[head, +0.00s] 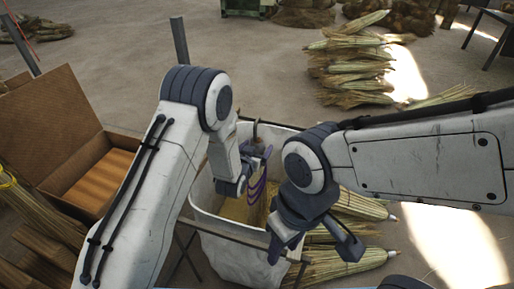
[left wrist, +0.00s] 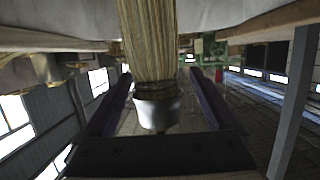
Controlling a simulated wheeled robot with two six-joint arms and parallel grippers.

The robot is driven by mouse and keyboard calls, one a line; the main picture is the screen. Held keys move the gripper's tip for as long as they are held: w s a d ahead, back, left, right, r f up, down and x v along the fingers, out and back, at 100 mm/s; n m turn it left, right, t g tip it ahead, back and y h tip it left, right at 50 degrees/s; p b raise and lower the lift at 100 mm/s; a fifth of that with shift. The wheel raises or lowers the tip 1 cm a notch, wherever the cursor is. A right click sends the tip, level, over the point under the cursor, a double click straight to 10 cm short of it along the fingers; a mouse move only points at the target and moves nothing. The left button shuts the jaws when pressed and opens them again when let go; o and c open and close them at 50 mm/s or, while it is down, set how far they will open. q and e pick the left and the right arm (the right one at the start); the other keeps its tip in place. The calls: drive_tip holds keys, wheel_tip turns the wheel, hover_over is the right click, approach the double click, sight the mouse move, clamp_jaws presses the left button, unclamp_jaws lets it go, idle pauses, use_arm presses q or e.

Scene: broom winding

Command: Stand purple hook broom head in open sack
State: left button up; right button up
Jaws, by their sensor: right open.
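The open white sack (head: 240,262) stands in the middle of the head view, its mouth held by a frame. My left gripper (head: 256,182) is over the sack mouth, with purple curved parts showing at its end. In the left wrist view, a straw broom head (left wrist: 148,45) with a silver cap (left wrist: 157,112) lies between the two fingers, with gaps beside the cap. Tan colour shows inside the sack; I cannot tell whether it is straw. The broom's hook is not clearly visible. My right gripper (head: 312,250) is open and empty at the sack's front right rim.
An open cardboard box (head: 75,135) stands left of the sack. Several broom heads (head: 352,262) lie on the floor to the right, and a stack of them (head: 352,68) lies behind. Metal posts (head: 179,40) rise near the sack. Floor behind the sack is mostly clear.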

use_arm(q)
drive_tip(key=shift+s, duration=0.15)
drive_tip(key=shift+s+a, duration=0.1)
drive_tip(key=shift+s, duration=0.15)
drive_tip(key=v, duration=0.9)
drive_tip(key=shift+s+r, duration=0.2)
drive_tip(key=shift+s, duration=0.1)
idle(0.3)
